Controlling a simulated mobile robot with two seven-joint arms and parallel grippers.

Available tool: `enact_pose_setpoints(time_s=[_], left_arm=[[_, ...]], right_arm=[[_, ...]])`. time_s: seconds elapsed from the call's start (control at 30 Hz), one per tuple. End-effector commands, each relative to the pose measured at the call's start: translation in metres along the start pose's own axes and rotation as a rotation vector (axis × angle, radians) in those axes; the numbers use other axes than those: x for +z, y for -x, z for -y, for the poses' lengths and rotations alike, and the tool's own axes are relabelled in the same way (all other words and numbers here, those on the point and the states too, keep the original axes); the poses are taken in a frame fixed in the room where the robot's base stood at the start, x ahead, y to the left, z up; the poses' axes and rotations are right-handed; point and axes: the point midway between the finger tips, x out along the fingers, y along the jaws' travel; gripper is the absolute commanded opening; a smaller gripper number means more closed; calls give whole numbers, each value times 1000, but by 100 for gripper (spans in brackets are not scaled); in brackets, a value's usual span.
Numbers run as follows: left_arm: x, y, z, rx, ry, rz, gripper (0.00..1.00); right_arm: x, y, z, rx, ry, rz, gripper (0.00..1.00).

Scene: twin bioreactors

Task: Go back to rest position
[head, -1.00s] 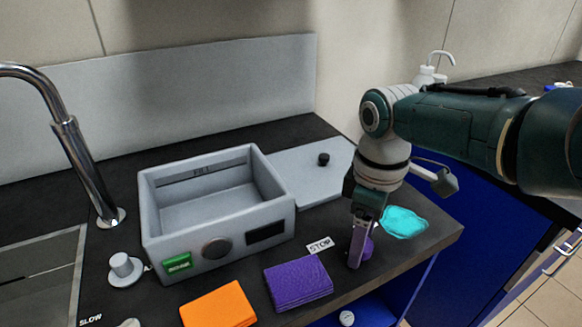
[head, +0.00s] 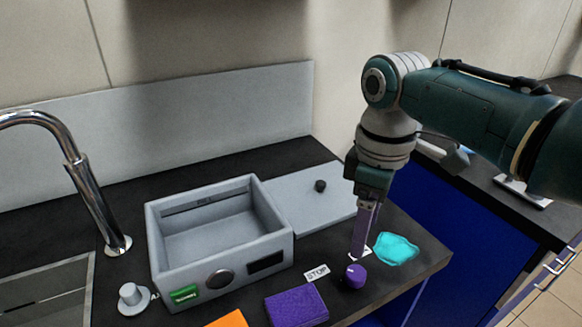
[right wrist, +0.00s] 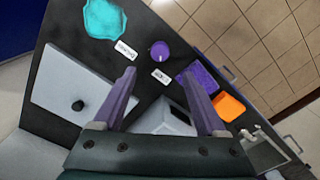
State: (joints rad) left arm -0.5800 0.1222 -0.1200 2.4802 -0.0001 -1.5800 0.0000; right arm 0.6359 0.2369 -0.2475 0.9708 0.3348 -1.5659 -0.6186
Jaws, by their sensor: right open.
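My right gripper (head: 361,232) is over the right part of the dark counter, beside a purple knob (head: 355,276) and left of a cyan cloth (head: 396,249). In the right wrist view its two purple fingers (right wrist: 160,101) stand wide apart with nothing between them in their grip. The purple knob (right wrist: 159,50) and the cyan cloth (right wrist: 105,18) lie beyond the fingertips there. My left gripper is in neither view.
A grey open box (head: 222,275) with a green label stands mid-counter, its flat lid (head: 312,203) to the right. A purple cloth (head: 297,307), an orange cloth (head: 228,319) and a STOP label (head: 317,272) lie in front. A tap (head: 84,178) stands left.

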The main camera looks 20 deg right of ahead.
Motion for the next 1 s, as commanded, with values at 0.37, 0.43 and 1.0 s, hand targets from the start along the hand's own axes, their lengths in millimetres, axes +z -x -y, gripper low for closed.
enact_pose_setpoints(time_s=[0.37, 0.43, 1.0], left_arm=[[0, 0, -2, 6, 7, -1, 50], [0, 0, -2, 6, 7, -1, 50], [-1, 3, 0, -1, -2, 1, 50]], right_arm=[[1, -3, 4, 2, -1, -1, 74], [4, -9, 12, 8, -6, -7, 74], [92, 5, 156, 89, -352, -225, 74]])
